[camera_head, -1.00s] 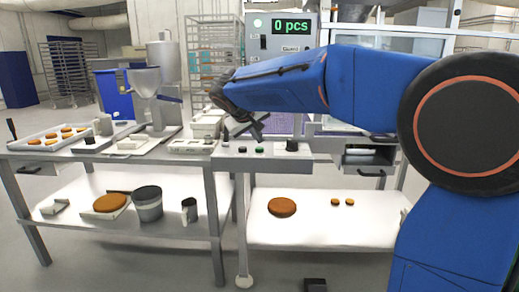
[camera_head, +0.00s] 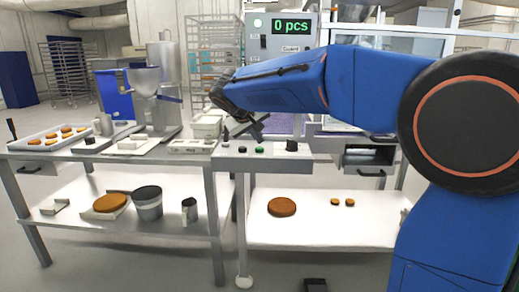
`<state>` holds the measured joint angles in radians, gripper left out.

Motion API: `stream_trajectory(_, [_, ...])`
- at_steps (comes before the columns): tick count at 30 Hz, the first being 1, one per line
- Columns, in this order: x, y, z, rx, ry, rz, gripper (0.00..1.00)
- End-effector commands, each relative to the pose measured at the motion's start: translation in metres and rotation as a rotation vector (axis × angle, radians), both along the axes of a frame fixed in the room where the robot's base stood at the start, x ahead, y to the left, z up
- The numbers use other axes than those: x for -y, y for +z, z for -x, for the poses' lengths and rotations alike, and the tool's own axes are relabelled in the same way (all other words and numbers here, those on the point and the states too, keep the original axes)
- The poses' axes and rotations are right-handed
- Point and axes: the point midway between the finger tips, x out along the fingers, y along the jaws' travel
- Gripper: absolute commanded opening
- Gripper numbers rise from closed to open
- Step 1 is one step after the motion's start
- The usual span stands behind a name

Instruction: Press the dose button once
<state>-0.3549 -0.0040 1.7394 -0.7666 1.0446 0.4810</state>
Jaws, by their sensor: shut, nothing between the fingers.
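A row of small controls sits on the front ledge of the right-hand machine: dark buttons (camera_head: 242,149), a green button (camera_head: 259,150) and a larger black knob (camera_head: 292,146). Their labels are too small to read, so I cannot tell which is the dose button. My gripper (camera_head: 258,130) is shut and empty, pointing down and to the right just above and behind the ledge, close to the green button. It appears apart from the buttons, though the exact gap is hard to judge. The display (camera_head: 291,27) above reads "0 pcs".
A tray of brown rounds (camera_head: 62,138) and a metal depositor (camera_head: 158,90) stand on the left table. The lower shelves hold a large brown round (camera_head: 282,207), a dark-rimmed pot (camera_head: 148,203) and a small can (camera_head: 190,210). A machine frame stands behind my arm.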

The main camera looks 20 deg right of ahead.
Motion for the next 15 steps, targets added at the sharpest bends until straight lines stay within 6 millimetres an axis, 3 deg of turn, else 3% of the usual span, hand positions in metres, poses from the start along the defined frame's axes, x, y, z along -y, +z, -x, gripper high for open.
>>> stream_trajectory(15, [-0.0001, -0.0074, 0.0001, 0.000, 0.000, 0.000, 0.00])
